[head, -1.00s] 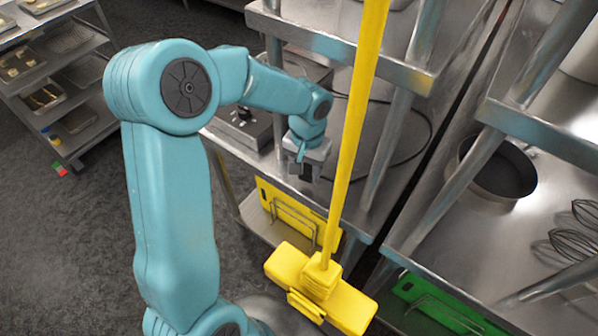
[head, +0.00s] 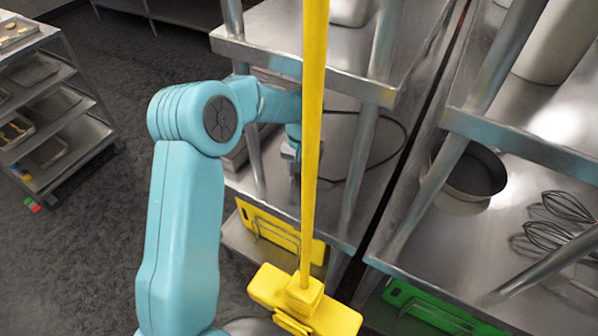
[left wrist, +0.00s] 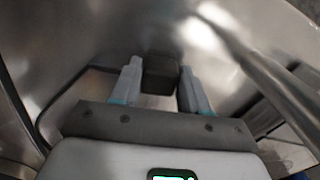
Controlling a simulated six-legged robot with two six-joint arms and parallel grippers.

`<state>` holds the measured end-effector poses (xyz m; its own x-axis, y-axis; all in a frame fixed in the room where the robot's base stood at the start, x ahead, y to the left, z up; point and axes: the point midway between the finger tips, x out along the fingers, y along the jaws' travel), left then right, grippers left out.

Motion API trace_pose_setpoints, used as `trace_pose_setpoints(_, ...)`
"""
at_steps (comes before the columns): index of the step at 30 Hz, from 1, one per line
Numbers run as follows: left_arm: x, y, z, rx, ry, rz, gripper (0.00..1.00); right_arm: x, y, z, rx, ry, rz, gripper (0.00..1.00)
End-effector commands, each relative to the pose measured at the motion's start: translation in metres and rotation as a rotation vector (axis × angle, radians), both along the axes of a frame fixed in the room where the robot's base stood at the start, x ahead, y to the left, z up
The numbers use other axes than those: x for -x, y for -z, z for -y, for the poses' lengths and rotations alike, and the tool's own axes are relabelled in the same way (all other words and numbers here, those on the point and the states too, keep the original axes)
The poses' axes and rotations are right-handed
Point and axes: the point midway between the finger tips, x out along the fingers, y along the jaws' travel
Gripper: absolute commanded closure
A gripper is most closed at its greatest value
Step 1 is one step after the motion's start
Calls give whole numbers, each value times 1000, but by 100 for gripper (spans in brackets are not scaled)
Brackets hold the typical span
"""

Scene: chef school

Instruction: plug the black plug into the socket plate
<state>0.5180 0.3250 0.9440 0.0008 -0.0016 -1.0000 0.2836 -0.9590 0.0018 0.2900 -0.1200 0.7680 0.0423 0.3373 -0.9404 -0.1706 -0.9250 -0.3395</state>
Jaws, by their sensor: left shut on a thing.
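The black plug (left wrist: 160,73) is between the two grey fingers of my left gripper in the left wrist view. My left gripper (left wrist: 161,88) is shut on it. In the head view my left gripper (head: 293,165) points down over the steel counter, just left of the yellow pole and partly covered by it. The plug is too small and dark to make out clearly there. A black cable (head: 398,122) curves over the counter to the right of the pole. I cannot make out the socket plate in either view. My right gripper is not in view.
A yellow pole (head: 313,120) with a wide yellow head (head: 275,290) stands close in front of the counter (head: 335,215). Steel legs and an upper shelf (head: 345,82) frame the space. A black pan (head: 470,170) and whisks (head: 560,220) are on the right counter.

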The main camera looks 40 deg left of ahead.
Motion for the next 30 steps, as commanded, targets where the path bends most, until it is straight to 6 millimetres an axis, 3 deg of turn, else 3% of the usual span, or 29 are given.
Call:
trace_pose_setpoints(8,-1,0,0,0,0,0,85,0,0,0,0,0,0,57)
trace_pose_setpoints(9,-1,0,0,0,0,0,46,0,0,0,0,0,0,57)
trace_pose_setpoints(11,-1,0,0,0,0,0,26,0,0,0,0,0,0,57)
trace_pose_setpoints(22,3,-1,0,0,1,0,26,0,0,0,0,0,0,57)
trace_pose_setpoints(26,18,-7,2,0,1,1,26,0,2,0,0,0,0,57)
trace_pose_setpoints(30,46,-17,5,1,0,1,26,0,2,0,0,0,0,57)
